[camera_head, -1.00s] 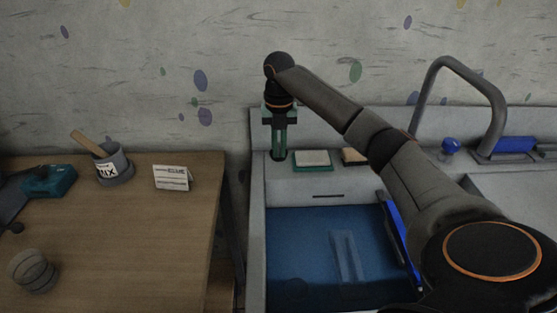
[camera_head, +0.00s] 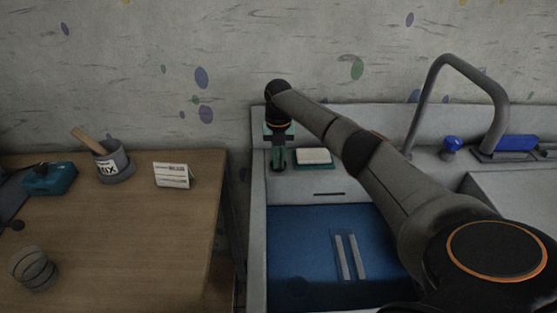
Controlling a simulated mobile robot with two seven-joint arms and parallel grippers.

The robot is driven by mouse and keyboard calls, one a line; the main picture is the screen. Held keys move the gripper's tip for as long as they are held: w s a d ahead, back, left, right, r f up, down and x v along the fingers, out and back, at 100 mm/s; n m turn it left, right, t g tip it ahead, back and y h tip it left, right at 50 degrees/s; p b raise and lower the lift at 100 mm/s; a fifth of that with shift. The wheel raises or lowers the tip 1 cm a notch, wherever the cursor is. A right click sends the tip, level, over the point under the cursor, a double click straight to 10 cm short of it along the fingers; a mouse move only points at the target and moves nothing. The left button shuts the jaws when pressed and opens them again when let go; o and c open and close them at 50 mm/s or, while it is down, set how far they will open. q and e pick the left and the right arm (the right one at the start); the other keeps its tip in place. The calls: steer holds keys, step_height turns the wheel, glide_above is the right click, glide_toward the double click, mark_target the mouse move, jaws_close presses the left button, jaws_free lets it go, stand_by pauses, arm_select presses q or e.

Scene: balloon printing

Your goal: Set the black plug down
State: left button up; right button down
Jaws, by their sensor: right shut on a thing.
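My right gripper (camera_head: 278,166) points down at the back left corner of the sink unit, on or just above the grey ledge behind the basin. Its greenish fingers are shut on a small dark thing, which I take to be the black plug; the fingers hide most of it, and I cannot tell whether it touches the ledge. My left gripper is not in view.
A blue-filled basin (camera_head: 290,235) holds pale strips (camera_head: 349,256). A pale block (camera_head: 314,157) sits on the ledge right of my gripper. A tap (camera_head: 428,90) stands right. The wooden table (camera_head: 130,240) bears a grey pot (camera_head: 112,162) and card (camera_head: 171,175).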

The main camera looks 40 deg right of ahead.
steer(key=shift+f, duration=0.15)
steer(key=c, duration=1)
jaws_free()
steer(key=shift+o, duration=0.2)
step_height(320, 180, up, 12)
steer(key=shift+r, duration=0.2)
